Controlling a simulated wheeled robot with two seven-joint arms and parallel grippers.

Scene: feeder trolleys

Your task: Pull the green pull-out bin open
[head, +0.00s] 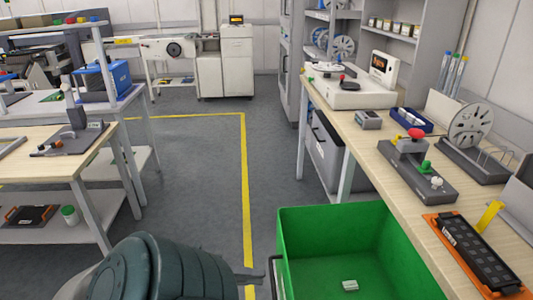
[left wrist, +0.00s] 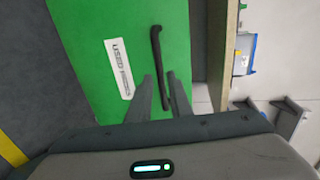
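The green pull-out bin (head: 330,222) stands out from under the right-hand bench, its inside visible from above. A small white item (head: 350,285) lies on its floor. In the left wrist view, its green front (left wrist: 85,25) carries a white label (left wrist: 119,69) and a dark bar handle (left wrist: 157,55). My left gripper (left wrist: 160,75) is at this front, its two fingers apart on either side of the handle's lower part. A firm hold is not visible. In the head view, the left gripper (head: 262,278) is beside the bin's left side. My right gripper is not in view.
The right bench (head: 375,150) holds a device with a red knob (head: 415,134), a reel (head: 470,126) and an orange-edged tray (head: 475,255). A light wooden table (head: 60,150) stands at left. The grey aisle floor between them, with a yellow line (head: 246,190), is clear.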

